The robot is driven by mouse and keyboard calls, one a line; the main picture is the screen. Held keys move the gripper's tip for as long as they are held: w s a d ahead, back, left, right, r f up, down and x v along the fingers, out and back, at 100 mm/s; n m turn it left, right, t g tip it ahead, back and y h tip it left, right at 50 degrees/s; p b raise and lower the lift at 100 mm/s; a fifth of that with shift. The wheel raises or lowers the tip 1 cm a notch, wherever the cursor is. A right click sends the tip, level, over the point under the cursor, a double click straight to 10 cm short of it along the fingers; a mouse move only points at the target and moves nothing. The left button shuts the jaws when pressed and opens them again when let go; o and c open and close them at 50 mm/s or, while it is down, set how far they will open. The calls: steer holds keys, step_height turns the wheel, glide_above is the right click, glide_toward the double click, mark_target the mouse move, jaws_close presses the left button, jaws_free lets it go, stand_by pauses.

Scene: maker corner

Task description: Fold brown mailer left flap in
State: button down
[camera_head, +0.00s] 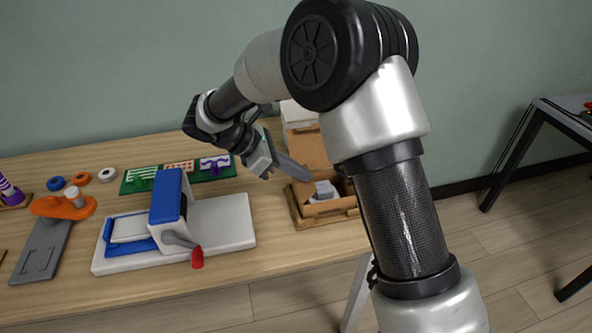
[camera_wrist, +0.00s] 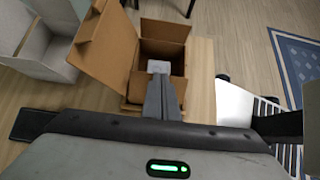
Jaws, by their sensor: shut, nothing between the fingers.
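The brown mailer (camera_head: 331,207) is an open cardboard box on the table, partly hidden by my arm in the head view. Its tall lid (camera_head: 307,147) stands up at the back; in the wrist view the lid (camera_wrist: 106,45) leans out on the left. A small pale item (camera_head: 325,189) lies inside, also seen in the wrist view (camera_wrist: 159,66). A far side flap (camera_wrist: 165,31) shows in the wrist view. My gripper (camera_head: 306,175) is shut and empty, its tips over the mailer's left side. The left flap is not clearly seen; the gripper may cover it.
A white box (camera_head: 299,112) stands behind the mailer. The blue and white device (camera_head: 222,222) with a red-ended lever sits to the left. A green board (camera_head: 137,183) with coloured parts lies behind it. The table's front edge (camera_head: 280,264) is close to the mailer.

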steer(key=shift+d+r+y+p, duration=0.1)
steer(key=shift+d+y+p, duration=0.15)
steer(key=shift+y+p, duration=0.45)
steer(key=shift+w+d+r+g+y+p, duration=0.15)
steer(key=shift+d+g+y+p, duration=0.2)
steer(key=shift+p, duration=0.85)
steer(key=d+y+p, duration=0.1)
steer(key=y+p, duration=0.1)
steer(key=p, duration=0.1)
steer(key=shift+w+d+g+p, duration=0.15)
steer(key=shift+g+p, duration=0.1)
steer(key=shift+p, duration=0.15)
steer(key=y+p, duration=0.1)
steer(key=p, duration=0.1)
steer(key=d+f+g+y+p, duration=0.1)
steer(key=y+p, duration=0.1)
steer(key=shift+w+f, duration=0.15)
steer(key=shift+f, duration=0.1)
steer(key=shift+d+f+y+p, duration=0.1)
steer(key=shift+f+y+p, duration=0.2)
steer(key=shift+y, duration=0.15)
steer(key=shift+w+d+f, duration=0.1)
steer(key=shift+f, duration=0.25)
